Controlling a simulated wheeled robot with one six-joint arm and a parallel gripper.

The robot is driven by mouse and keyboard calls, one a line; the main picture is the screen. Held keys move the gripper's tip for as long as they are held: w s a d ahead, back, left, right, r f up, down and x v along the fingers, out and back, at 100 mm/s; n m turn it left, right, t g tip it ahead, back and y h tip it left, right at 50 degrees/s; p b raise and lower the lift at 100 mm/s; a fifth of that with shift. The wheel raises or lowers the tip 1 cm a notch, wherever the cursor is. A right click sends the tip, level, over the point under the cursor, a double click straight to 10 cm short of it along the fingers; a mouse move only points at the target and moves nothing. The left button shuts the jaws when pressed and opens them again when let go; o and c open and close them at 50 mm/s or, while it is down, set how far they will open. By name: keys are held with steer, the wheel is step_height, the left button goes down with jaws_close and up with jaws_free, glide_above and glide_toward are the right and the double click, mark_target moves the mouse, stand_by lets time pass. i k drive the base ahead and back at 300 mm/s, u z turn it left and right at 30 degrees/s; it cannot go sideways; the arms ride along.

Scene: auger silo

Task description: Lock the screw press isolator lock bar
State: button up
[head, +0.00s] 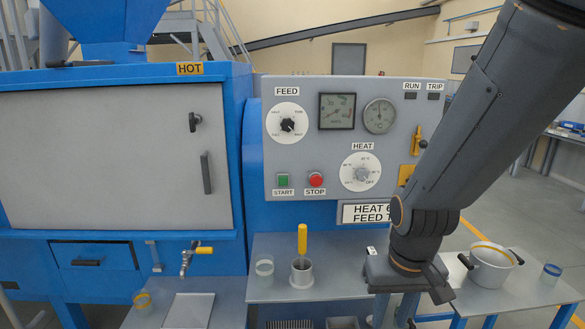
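The grey control panel (335,90) of the blue press stands ahead. At its right side is an upright orange-yellow lever (416,138), which may be the isolator handle. Below it a yellow plate (405,175) shows at the edge of my arm, which covers the rest of it. I cannot tell which part is the lock bar or its position. My gripper (408,285) is low in front of the bench, below and apart from the lever. Its fingers are not clearly seen, so I cannot tell if it is open or shut.
A bench holds a metal cup with a yellow-handled tool (302,245) and a glass jar (264,268). At right, a pot (490,265) and a glass (550,273) stand on a table. A hot-marked cabinet (115,160) is at left. Floor shows free at far right.

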mark_target(422, 144)
steer(key=z, duration=0.55)
steer(key=k, duration=0.65)
steer(key=z, duration=0.8)
steer(key=i, duration=1.65)
steer(key=u, duration=0.9)
